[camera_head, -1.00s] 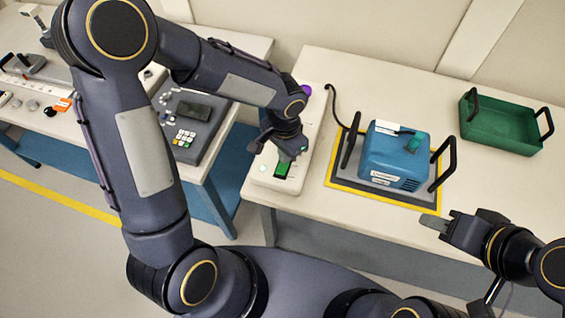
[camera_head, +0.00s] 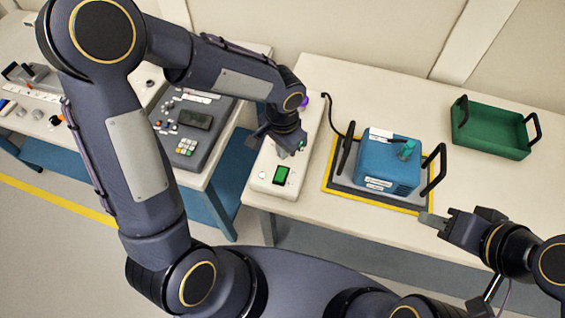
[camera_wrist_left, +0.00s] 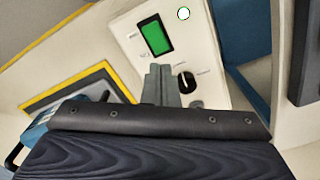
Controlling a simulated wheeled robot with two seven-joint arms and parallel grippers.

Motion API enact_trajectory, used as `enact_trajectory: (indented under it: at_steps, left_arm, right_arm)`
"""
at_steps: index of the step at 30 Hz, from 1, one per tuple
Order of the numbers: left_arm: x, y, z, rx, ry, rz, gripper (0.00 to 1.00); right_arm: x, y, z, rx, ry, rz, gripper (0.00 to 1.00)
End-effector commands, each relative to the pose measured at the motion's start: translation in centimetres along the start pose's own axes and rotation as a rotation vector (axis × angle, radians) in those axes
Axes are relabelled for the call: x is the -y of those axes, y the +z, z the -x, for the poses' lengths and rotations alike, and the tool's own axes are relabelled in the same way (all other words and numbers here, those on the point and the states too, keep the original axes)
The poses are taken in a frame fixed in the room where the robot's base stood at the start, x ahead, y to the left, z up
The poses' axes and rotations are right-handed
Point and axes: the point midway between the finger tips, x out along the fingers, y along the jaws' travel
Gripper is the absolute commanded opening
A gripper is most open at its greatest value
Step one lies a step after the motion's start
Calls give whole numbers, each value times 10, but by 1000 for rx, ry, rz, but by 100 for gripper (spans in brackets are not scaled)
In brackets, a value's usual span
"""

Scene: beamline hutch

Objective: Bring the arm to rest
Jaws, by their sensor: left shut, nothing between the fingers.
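My left gripper (camera_head: 284,153) is shut and empty. How far the tips are above the box is hard to tell. My left arm is raised and bent across the left of the head view. My right gripper (camera_head: 432,220) is low at the right, by the table's front edge; its fingers look together with nothing between them.
A blue device (camera_head: 385,172) stands on a yellow-edged grey mat with black handles. A green tray (camera_head: 490,130) is at the back right. A grey keypad console (camera_head: 200,130) stands on the left table. A gap separates the two tables.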

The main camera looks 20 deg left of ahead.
Motion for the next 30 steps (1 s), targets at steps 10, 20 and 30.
enact_trajectory:
  at_steps: [10, 20, 30]
  left_arm:
    - [4, 4, 6, -10, 0, 18, 0]
    - [30, 86, 87, -182, 50, 311, 0]
    - [7, 170, 130, -457, 176, 610, 0]
  right_arm:
    - [0, 0, 0, 0, 0, 0, 36]
    - [0, 0, 0, 0, 0, 0, 36]
    - [0, 0, 0, 0, 0, 0, 36]
